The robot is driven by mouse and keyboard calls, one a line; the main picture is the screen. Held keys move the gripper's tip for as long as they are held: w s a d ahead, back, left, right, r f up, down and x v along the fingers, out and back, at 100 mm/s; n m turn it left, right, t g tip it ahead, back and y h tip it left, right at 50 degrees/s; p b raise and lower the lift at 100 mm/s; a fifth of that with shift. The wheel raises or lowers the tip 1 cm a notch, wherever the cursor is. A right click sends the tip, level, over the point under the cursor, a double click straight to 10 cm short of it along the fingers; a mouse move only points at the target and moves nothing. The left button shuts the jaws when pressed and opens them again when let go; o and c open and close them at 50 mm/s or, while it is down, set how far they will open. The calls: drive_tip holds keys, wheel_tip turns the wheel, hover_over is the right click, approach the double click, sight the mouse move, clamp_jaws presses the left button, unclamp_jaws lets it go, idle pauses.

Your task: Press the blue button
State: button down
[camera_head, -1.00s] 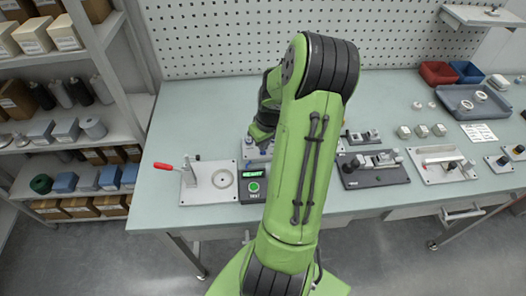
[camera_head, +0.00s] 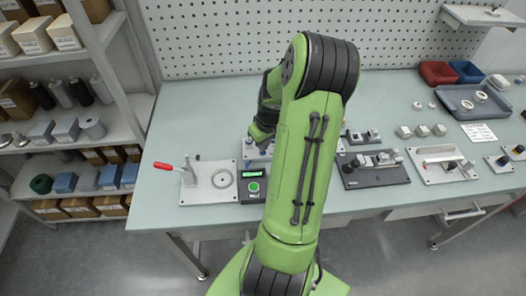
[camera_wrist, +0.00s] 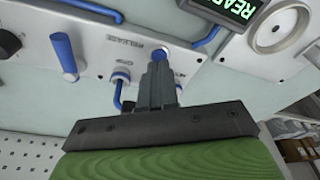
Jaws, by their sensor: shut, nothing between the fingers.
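A small round blue button (camera_wrist: 160,54) sits on the light grey panel (camera_wrist: 105,62) in the wrist view, near printed lettering that seems to read RELEASE. My gripper (camera_wrist: 159,66) is shut and empty. Its fingertips are right at the button and hide part of it. I cannot tell whether they touch it or whether it is pushed in. In the head view the panel (camera_head: 247,152) shows only partly, beside and behind my arm, and the button and fingertips are hidden.
A blue lever (camera_wrist: 63,55), a black knob (camera_wrist: 9,43) and blue tubes (camera_wrist: 118,96) are close around on the panel. A box with a green READY display (camera_wrist: 237,9) and green button (camera_head: 254,187) stands nearby. A red-handled fixture (camera_head: 200,185) is to its left.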

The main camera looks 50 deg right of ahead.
drive_tip(key=shift+f+b, duration=0.6)
drive_tip(key=shift+f, duration=0.2)
wheel_tip(320, 180, up, 7)
drive_tip(key=p, duration=0.5)
drive_tip(key=shift+r+p, duration=0.15)
drive_tip(key=shift+p, duration=0.2)
